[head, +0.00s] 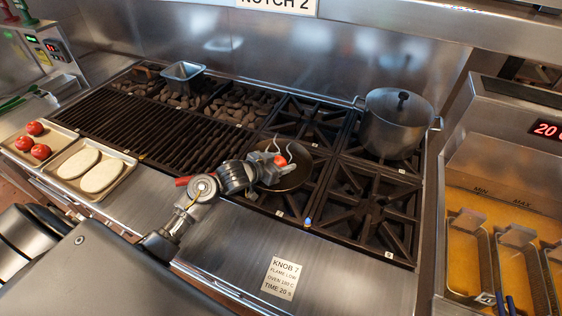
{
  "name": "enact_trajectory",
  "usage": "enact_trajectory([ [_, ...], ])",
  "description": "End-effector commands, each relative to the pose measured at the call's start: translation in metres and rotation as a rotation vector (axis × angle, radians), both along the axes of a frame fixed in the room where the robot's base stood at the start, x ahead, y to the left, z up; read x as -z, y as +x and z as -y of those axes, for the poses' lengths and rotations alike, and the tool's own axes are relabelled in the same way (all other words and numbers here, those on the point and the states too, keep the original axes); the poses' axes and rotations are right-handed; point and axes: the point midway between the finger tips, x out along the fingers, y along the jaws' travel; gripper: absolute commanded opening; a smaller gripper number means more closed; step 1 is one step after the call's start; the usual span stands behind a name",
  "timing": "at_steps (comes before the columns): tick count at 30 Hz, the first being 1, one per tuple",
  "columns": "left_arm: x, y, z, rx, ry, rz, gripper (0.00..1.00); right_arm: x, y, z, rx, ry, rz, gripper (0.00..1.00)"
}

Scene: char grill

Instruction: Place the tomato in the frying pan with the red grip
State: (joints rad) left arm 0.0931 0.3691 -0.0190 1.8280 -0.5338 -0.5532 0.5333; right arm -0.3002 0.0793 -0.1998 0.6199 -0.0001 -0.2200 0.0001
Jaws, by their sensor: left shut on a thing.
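My left gripper (278,160) is shut on a red tomato (281,161) and holds it over the frying pan. The frying pan (297,178) is dark and round and sits on a burner grate. My gripper and wrist cover much of its left side. A short red grip (183,181) shows to the left of my wrist, in line with the pan; the part between is hidden by my arm. I cannot tell whether the tomato touches the pan. My right gripper is not in view.
More tomatoes (40,151) lie in a tray at the left, beside a tray with two pale flat pieces (102,176). A large lidded pot (395,122) stands on the back right burner. A small metal pan (185,72) sits at the back left. A flame (308,222) shows near the front knobs.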

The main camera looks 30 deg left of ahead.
Motion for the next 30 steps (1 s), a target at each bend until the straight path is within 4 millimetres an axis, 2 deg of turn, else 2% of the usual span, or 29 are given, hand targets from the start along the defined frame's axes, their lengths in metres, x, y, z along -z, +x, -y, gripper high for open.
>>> enact_trajectory([
  [3,0.005,0.000,0.000,0.000,0.000,-0.001,0.28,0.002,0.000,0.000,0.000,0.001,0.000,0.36],
  [4,0.004,0.000,0.000,0.000,0.001,-0.002,0.57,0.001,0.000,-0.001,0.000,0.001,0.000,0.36],
  [8,0.005,-0.001,0.001,0.001,0.000,-0.003,0.74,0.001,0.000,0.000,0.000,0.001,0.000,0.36],
  [16,0.006,-0.001,0.001,0.002,0.000,-0.006,0.75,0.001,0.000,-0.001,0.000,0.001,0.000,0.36],
  [20,-0.001,-0.003,0.000,0.001,0.000,-0.006,0.75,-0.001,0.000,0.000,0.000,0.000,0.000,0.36],
  [23,-0.006,-0.016,-0.006,0.000,0.003,-0.004,0.75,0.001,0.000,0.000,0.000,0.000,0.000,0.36],
  [30,-0.027,-0.062,-0.021,0.001,0.004,-0.003,0.75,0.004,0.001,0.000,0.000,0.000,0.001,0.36],
])
